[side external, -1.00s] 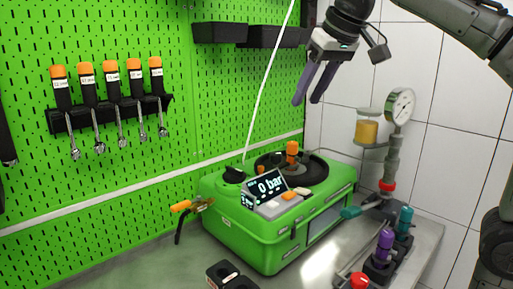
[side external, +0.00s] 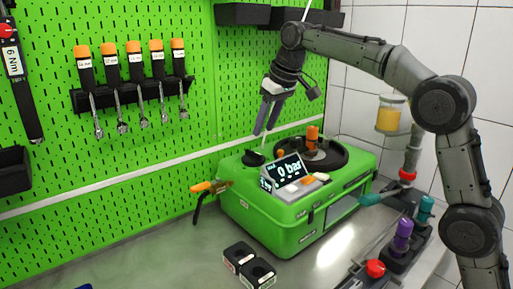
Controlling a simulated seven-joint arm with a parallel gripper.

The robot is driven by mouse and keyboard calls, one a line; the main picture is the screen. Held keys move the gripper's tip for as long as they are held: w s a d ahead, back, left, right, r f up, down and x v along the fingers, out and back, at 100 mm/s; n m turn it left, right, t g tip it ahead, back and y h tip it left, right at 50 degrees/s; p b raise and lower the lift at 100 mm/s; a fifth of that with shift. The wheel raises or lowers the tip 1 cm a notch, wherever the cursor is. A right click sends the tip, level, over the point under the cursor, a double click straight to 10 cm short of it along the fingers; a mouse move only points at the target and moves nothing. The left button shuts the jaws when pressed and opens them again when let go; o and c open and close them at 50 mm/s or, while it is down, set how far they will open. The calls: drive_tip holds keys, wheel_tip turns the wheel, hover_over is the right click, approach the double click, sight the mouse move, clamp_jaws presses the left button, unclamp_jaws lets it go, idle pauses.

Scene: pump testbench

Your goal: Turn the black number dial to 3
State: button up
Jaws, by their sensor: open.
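The black number dial (side external: 253,158) sits on the top left corner of the green pump case (side external: 262,222). Its numbers are too small to read. A small display (side external: 288,170) beside it shows "0 bar". My gripper (side external: 263,132) is open and empty, with its two fingers pointing down just above the dial. There is a small gap between the fingertips and the dial in this view. I cannot tell how well they line up in depth.
An orange-topped knob (side external: 312,135) stands on the black round plate at the case's back. An orange-handled valve (side external: 200,187) sticks out at the left. Two black blocks (side external: 248,264) lie in front. Purple and teal-capped parts (side external: 402,235) stand at right. A green pegboard (side external: 130,170) is behind.

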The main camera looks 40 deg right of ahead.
sight(255, 152)
drive_tip(key=x, duration=0.8)
clamp_jaws()
